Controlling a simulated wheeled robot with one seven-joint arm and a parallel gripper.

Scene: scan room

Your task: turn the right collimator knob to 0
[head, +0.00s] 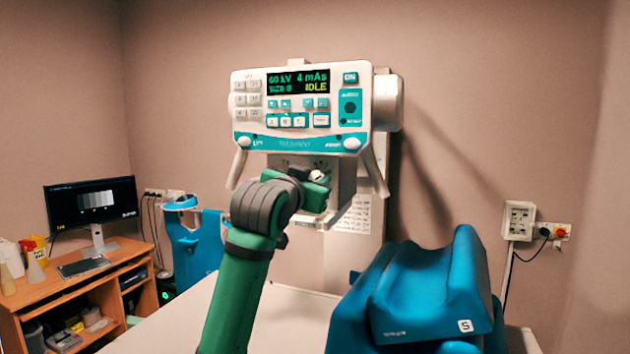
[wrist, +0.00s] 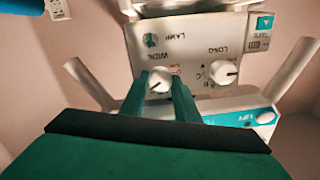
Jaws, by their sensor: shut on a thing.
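The collimator hangs under the white and teal console. In the wrist view its face (wrist: 196,48) appears upside down, with two white knobs. My gripper (wrist: 161,82) has its two green fingers on either side of one knob (wrist: 159,80), shut on it; this is the right knob as the head view faces the console. Its pointer and scale are partly covered by the fingers, so I cannot read its setting. The other knob (wrist: 223,72), by the word LONG, is free and shows a dark pointer line. In the head view my gripper (head: 318,182) reaches beneath the console.
The console (head: 300,108) shows 60 kV, 4 mAs and IDLE, with handles (head: 376,172) hanging at both sides. A blue cushioned support (head: 425,290) stands at right on a pale table (head: 300,310). A desk with a monitor (head: 90,208) is at left.

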